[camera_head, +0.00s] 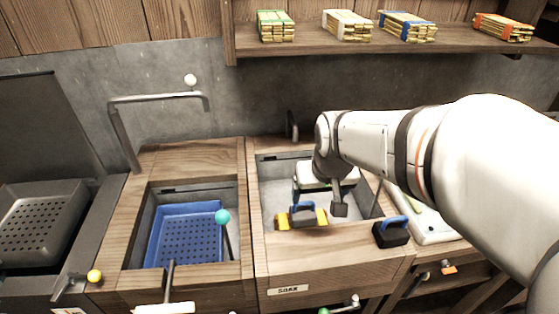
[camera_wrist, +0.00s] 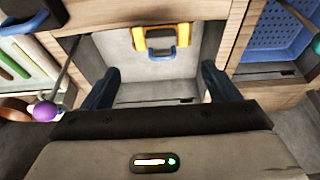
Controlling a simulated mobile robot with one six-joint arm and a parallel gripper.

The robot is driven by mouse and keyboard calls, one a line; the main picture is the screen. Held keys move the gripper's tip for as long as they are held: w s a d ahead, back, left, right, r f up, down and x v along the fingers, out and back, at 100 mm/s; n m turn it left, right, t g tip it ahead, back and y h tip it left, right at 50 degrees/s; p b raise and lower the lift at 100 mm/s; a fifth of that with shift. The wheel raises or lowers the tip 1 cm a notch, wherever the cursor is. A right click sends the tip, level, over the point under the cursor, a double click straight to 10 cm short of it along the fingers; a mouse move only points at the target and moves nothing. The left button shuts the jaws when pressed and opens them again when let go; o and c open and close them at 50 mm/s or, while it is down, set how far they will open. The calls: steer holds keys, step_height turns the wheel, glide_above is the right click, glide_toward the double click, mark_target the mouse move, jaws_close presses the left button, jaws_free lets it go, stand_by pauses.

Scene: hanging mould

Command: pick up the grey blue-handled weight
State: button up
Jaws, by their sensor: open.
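A dark grey block with a blue handle (camera_head: 391,233) stands upright on the wooden front ledge, right of the middle basin. In the wrist view, a dark block with some blue (camera_wrist: 30,14) is cut off at the top left corner. A second blue-handled piece, with a grey middle and yellow ends (camera_head: 283,222), is in the middle basin; it also shows in the wrist view (camera_wrist: 140,38). My gripper (camera_head: 318,200) is over this basin, left of the dark block. Its fingers (camera_wrist: 160,84) are apart, with nothing between them.
The middle basin (camera_head: 330,243) has raised wooden edges. A blue perforated tray (camera_head: 190,238) is in the left basin, beside a metal tap frame (camera_head: 150,98). A pale tray (camera_head: 432,222) lies to the right. A shelf (camera_head: 350,48) with several bundles is above.

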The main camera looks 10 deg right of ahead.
mark_target(303, 212)
steer(key=shift+o, duration=1.1)
steer(key=w+b+x, duration=0.1)
steer(key=b+x, duration=0.3)
steer(key=x, duration=0.4)
steer(key=w+r+b+x, duration=0.1)
steer(key=b+x, duration=0.3)
steer(key=x, duration=0.4)
steer(key=shift+w+a+r+t, duration=0.15)
steer(key=shift+w+a+t, duration=0.2)
steer(key=shift+w, duration=0.45)
steer(key=x, duration=0.2)
steer(key=b+x, duration=0.1)
steer(key=x, duration=0.2)
steer(key=b+x, duration=0.1)
steer(key=x, duration=0.1)
steer(key=shift+w+d, duration=0.3)
steer(key=shift+d, duration=0.1)
steer(key=shift+c, duration=0.2)
steer(key=c, duration=1.4)
